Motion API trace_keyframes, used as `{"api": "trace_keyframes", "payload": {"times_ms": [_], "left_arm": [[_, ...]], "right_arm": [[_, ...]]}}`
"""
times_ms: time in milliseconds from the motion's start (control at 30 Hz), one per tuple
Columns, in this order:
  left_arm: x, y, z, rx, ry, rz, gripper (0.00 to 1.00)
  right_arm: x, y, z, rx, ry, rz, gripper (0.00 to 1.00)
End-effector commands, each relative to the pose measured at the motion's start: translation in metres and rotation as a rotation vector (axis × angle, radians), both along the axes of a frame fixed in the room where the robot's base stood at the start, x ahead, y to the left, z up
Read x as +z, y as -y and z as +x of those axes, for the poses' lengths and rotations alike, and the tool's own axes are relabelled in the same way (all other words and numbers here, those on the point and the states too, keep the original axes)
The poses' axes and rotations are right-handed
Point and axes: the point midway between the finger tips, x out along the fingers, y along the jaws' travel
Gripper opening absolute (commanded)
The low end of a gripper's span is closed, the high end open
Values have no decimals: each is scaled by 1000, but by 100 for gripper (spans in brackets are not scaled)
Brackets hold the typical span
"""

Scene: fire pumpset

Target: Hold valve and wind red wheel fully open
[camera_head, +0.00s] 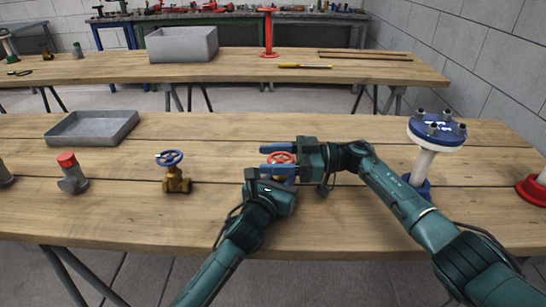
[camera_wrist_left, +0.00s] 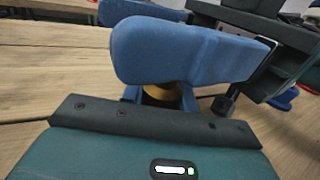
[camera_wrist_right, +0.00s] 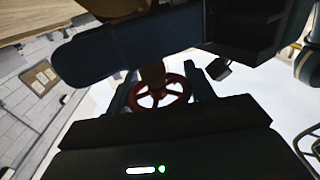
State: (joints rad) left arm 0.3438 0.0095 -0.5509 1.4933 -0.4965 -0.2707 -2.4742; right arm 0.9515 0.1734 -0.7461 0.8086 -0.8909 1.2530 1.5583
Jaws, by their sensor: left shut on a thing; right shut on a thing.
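The valve with the red wheel (camera_head: 281,158) stands on the near table, largely hidden by my two grippers. My right gripper (camera_head: 268,160) reaches in from the right, its blue fingers on either side of the red wheel, shut on it. In the right wrist view the red wheel (camera_wrist_right: 158,91) shows between my dark fingers, with brass behind it. My left gripper (camera_head: 267,182) comes from the front, lower down, shut on the valve body. In the left wrist view a bit of brass valve body (camera_wrist_left: 161,96) shows, with a large blue finger across it. The exact contacts are hidden.
A brass valve with a blue wheel (camera_head: 173,172) stands to the left. Further left are a red-capped fitting (camera_head: 71,174) and a grey tray (camera_head: 91,141). A blue-and-white flanged pipe (camera_head: 427,154) stands close to my right forearm.

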Motion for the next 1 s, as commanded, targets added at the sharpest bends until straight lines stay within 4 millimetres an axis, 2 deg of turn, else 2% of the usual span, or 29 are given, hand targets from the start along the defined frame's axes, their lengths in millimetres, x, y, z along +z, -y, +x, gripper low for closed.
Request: {"api": "trace_keyframes", "payload": {"times_ms": [333,833,867,1000], "left_arm": [[1,3,-1,-5,3,-1,0],[1,3,-1,-6,2,-3,0],[1,3,-1,-6,2,-3,0],[1,2,-1,-5,2,-3,0]], "right_arm": [[-3,0,-2,103,-2,-5,31],[-3,0,-3,118,-2,-3,30],[-3,0,-3,118,-2,-3,54],[-2,1,-3,118,-2,-2,66]]}}
